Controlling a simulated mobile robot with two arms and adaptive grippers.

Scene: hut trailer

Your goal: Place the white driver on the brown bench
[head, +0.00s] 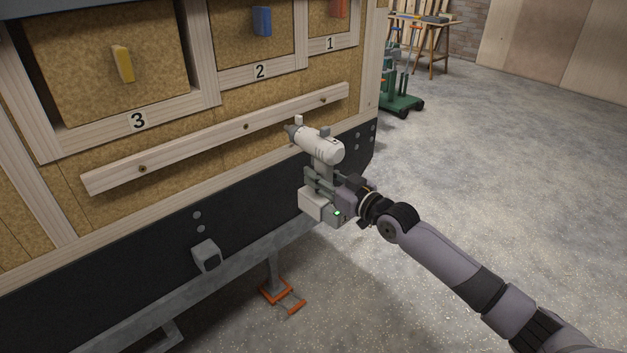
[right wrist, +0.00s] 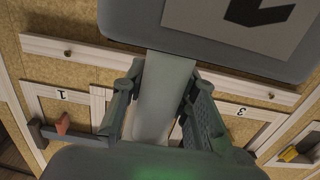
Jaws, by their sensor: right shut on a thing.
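The white driver (head: 320,146) is in my right gripper (head: 322,178), its dark nose pointing left toward the hut trailer's wooden side. The gripper is shut around the driver's handle, with the white battery block (head: 312,204) below the fingers. In the right wrist view the two fingers (right wrist: 165,88) flank the pale handle (right wrist: 163,100), and a large grey part of the driver fills the top. A brown wooden bench (head: 430,20) with items on top stands far back at upper right. My left gripper is not in view.
The trailer wall (head: 215,130) has a wooden rail (head: 220,137) and numbered hatches with coloured handles close to the driver. A green wheeled machine (head: 400,103) stands beyond the trailer corner, in front of the bench. The concrete floor (head: 500,140) at right is open.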

